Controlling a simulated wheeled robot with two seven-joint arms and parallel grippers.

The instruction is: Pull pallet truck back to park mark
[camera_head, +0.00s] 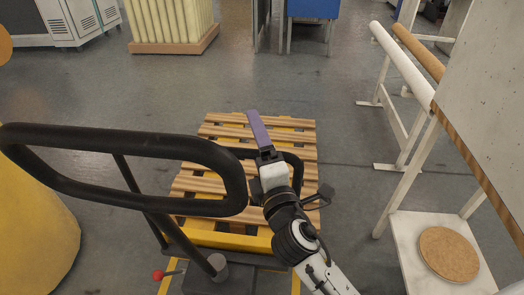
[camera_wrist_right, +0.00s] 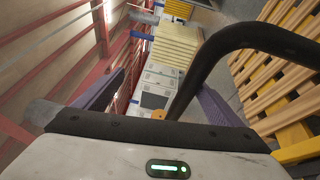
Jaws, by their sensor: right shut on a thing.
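The pallet truck has a black loop handle (camera_head: 130,150) and a dark base (camera_head: 232,280); the loop also shows in the right wrist view (camera_wrist_right: 255,38). Its yellow forks are under a wooden slatted pallet (camera_head: 222,153). My right gripper (camera_head: 262,135), with purple fingers, is shut on the right part of the handle loop. In the right wrist view the fingers (camera_wrist_right: 158,98) stand apart, and the exact contact is partly hidden. Yellow floor lines (camera_head: 170,276) show beside the truck base; I cannot tell whether they are the park mark. My left gripper is out of view.
A yellow rounded object (camera_head: 40,225) stands close at left. At right are a white frame with rolls (camera_head: 405,65) and a low shelf with a round brown disc (camera_head: 448,253). A pallet of pale rolls (camera_head: 172,22) stands behind. Floor around the wooden pallet is clear.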

